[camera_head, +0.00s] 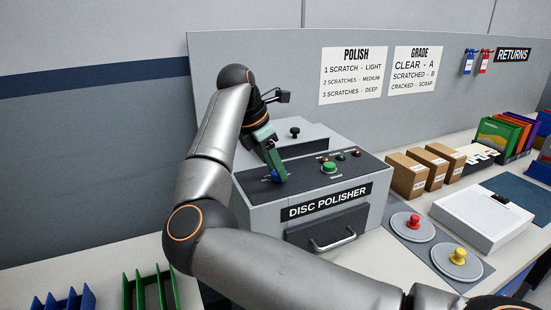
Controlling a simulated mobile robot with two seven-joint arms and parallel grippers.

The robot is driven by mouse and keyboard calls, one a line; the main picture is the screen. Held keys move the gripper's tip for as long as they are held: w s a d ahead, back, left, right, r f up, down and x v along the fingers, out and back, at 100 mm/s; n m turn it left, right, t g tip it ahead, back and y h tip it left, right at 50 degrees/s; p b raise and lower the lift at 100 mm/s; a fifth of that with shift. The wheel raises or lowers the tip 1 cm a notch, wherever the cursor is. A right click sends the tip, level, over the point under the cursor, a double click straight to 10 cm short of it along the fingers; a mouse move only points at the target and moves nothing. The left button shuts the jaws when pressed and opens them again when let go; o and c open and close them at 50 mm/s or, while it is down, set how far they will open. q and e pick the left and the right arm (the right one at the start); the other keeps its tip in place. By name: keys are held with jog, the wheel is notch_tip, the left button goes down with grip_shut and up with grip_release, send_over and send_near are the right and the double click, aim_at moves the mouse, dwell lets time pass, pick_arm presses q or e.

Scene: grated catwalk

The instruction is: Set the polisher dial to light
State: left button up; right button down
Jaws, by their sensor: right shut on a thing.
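The disc polisher (362,213) is a grey box with a dark sloped top panel and a drawer with a metal handle (334,240) at its front. My right gripper (276,177) points down at the left part of that panel and is shut on the polisher dial. The dial is mostly hidden by the fingers, and its setting cannot be read. Right of the gripper on the panel are a large green button (329,167) and small red and green buttons. The POLISH sign (353,75) on the back board lists light, medium and deep. My left gripper is not in view.
Brown boxes (407,175), a white case (483,217) and round plates with a red knob (413,221) and a yellow knob (458,256) stand right of the polisher. Blue (64,302) and green (150,292) racks stand at the front left. My arm crosses the front.

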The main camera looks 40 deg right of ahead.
jog(key=shift+m+g+p, duration=0.3)
jog(key=shift+m+p, duration=0.15)
jog(key=shift+m, duration=0.25)
jog(key=shift+c, duration=1.9)
grip_release()
jog(key=v, duration=1.2)
jog(key=shift+r+p, duration=0.3)
jog(key=shift+p, duration=0.05)
